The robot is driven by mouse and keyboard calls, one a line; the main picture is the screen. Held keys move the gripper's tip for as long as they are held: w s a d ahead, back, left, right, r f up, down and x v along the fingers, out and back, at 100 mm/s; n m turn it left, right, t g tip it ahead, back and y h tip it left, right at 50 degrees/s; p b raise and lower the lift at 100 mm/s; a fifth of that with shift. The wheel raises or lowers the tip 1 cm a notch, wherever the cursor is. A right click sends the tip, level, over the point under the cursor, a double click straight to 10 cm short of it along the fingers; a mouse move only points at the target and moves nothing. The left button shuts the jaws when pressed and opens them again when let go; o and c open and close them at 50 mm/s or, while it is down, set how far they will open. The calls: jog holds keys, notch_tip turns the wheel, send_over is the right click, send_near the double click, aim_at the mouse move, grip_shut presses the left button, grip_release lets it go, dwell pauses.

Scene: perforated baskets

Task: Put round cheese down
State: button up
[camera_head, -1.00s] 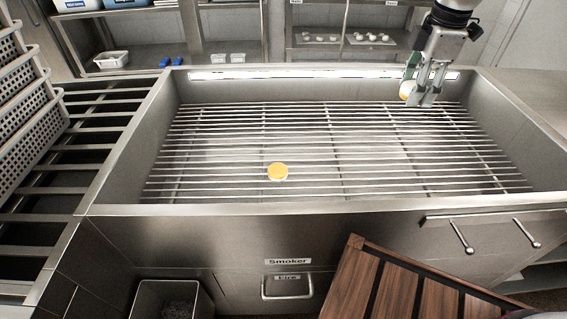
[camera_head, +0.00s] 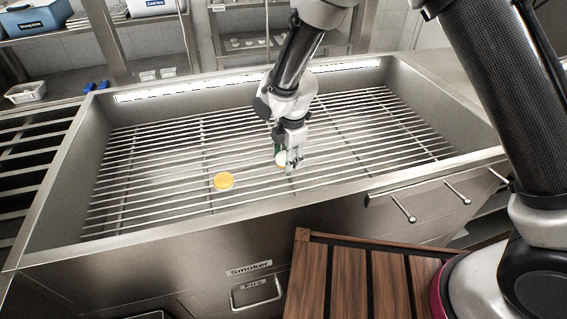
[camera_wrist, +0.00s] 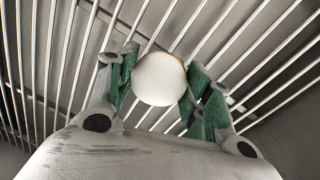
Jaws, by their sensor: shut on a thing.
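My gripper (camera_head: 288,162) is over the smoker's metal grate (camera_head: 160,165), right of its middle. It is shut on a round cheese (camera_wrist: 160,79), which shows pale and whitish between the two green-padded fingers in the wrist view. In the head view only a small pale part of this cheese (camera_head: 281,160) shows beside the fingers. The grate bars run behind the cheese; I cannot tell whether it touches them. A second round, yellow-orange cheese (camera_head: 223,181) lies flat on the grate, left of my gripper and apart from it.
Metal walls surround the grate, with a front rim (camera_head: 180,232) and a lit strip at the back. A brown slatted wooden surface (camera_head: 350,285) stands in front at the right. The grate is clear on the far left and right.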

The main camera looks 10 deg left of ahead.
jog(key=shift+f, duration=1.5)
jog(key=shift+f, duration=0.1)
jog(key=o, duration=1.1)
jog(key=r, duration=0.8)
jog(key=s+d+r, duration=0.1)
jog(key=r, duration=0.3)
jog(key=shift+s+d, duration=0.1)
